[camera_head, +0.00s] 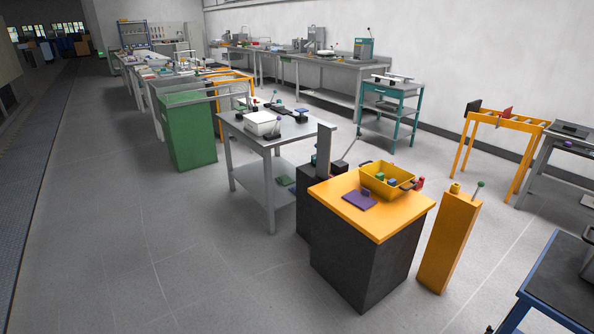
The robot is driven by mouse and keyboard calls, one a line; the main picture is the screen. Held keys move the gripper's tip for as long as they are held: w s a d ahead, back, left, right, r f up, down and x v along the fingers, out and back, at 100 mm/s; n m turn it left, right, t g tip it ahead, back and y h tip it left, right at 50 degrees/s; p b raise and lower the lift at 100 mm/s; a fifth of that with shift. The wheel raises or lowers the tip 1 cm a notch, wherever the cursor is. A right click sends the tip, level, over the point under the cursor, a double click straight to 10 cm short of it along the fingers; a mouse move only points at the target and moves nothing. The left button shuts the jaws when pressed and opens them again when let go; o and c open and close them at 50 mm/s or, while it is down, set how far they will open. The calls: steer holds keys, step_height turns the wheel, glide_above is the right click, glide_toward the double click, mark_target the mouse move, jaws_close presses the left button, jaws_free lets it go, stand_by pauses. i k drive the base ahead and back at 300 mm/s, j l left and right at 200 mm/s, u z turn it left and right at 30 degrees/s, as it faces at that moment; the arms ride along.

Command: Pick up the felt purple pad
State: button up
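A purple pad (358,199) lies flat on the yellow-orange top of a dark cabinet (344,217), left of a yellow bin. A small upright purple piece shows at its right end. My gripper is not in view, and no part of my arm can be made out for sure.
The yellow bin (387,187) with dark handles holds small green and blue things. A grey upright post (325,150) stands behind the cabinet, and an orange pillar (448,240) to its right. A grey table (233,130) stands behind left. The floor at front left is clear.

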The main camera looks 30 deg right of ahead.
mark_target(363, 200)
steer(key=i+z, duration=0.25)
steer(key=i, duration=0.25)
steer(key=i+j+z, duration=0.25)
steer(key=i, duration=0.25)
steer(key=i+z, duration=0.2)
steer(key=z, duration=0.2)
steer(key=i+z, duration=0.2)
steer(key=z, duration=0.2)
steer(key=i+z, duration=0.25)
steer(key=z, duration=0.15)
steer(key=i+j+z, duration=0.15)
steer(key=z, duration=0.25)
steer(key=i+j+z, duration=0.6)
steer(key=k+j, duration=0.05)
steer(key=k, duration=0.05)
